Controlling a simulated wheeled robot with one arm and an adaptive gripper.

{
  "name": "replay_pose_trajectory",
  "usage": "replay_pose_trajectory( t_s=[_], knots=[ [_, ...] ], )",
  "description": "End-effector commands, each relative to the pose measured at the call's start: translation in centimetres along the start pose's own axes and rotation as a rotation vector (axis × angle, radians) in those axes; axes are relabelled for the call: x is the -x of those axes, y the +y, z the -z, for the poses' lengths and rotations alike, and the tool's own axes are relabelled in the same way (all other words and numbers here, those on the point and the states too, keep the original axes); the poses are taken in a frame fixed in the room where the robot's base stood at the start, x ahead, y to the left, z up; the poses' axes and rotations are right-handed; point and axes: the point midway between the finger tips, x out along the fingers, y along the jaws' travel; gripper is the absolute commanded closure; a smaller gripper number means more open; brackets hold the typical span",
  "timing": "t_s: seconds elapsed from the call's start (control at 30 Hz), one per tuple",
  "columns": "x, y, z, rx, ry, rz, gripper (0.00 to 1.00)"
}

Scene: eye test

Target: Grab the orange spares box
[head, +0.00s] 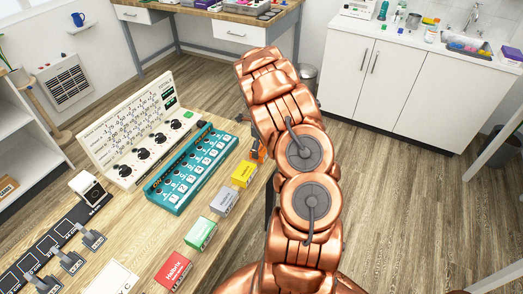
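A small patch of orange (259,153) shows at the table's right edge, at the far end of a row of small boxes. It may be the orange spares box; most of it is hidden behind my copper-coloured arm, and no label on it is readable. My gripper is largely hidden behind the arm; only dark parts (250,128) show just above the orange patch. I cannot tell whether its fingers are open or shut, or whether they touch the orange thing.
Yellow (243,174), grey (224,201), green (201,234) and red (173,271) boxes line the wooden table's right side. A teal case (191,168) and an eye-test case (140,135) stand left of them. Floor at right is clear before white cabinets (400,88).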

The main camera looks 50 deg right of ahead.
Motion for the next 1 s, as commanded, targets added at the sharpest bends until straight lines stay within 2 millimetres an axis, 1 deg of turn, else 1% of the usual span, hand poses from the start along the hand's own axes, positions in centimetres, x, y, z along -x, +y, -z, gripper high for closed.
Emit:
replay_pose_trajectory(
  t_s=[0.03, 0.3, 0.67, 0.87, 1.0],
  knots=[
    [0.0, 0.0, 0.0, 0.0, 0.0, 0.0, 0.18],
    [0.0, 0.0, 0.0, 0.0, 0.0, 0.0, 0.45],
    [0.3, 0.0, 0.0, 0.0, 0.0, 0.0, 0.45],
    [1.6, -0.1, -0.1, 0.001, 0.0, 0.003, 0.45],
    [3.6, -0.1, -0.1, 0.001, -0.002, 0.003, 0.45]
  ],
)
